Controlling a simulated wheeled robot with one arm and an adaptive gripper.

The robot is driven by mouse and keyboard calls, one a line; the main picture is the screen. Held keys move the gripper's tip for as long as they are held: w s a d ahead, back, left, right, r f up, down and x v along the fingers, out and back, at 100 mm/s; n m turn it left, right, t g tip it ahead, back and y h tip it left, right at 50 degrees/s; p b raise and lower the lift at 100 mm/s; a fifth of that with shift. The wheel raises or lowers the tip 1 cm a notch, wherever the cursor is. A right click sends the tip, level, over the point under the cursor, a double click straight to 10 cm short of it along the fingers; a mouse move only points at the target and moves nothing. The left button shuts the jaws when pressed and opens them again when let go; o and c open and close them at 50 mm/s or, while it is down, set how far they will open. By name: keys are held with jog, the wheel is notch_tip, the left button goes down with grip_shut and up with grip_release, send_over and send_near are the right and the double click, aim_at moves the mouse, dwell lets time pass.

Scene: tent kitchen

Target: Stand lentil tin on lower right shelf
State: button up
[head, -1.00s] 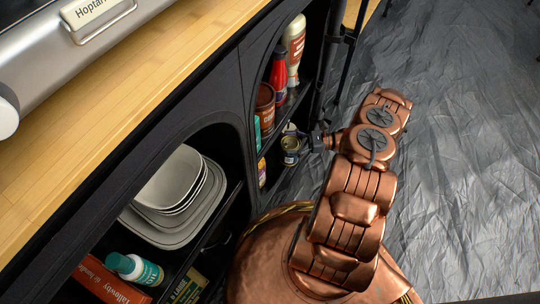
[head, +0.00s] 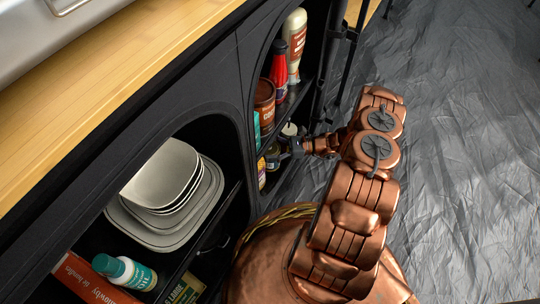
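The tin (head: 272,158), small and dark with a pale gold band, is in the right-hand opening of the black cabinet at lower shelf level. Its label is too small to read, but I take it for the lentil tin. My gripper (head: 283,150) reaches in from the right and appears shut on the tin's near side. The fingers are small and partly hidden. The lower right shelf (head: 266,183) is mostly in shadow, so I cannot tell whether the tin touches it.
A yellow-labelled item (head: 261,175) stands close left of the tin, and a white-topped item (head: 289,130) is close behind it. The upper right shelf holds a brown tin (head: 264,100), red bottle (head: 279,75) and cream bottle (head: 294,42).

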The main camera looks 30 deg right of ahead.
notch_tip(320, 180, down, 4)
jog(key=shift+f+b, duration=0.15)
jog(key=shift+b, duration=0.8)
jog(key=o, duration=1.8)
jog(key=p+v, duration=0.4)
jog(key=v, duration=0.8)
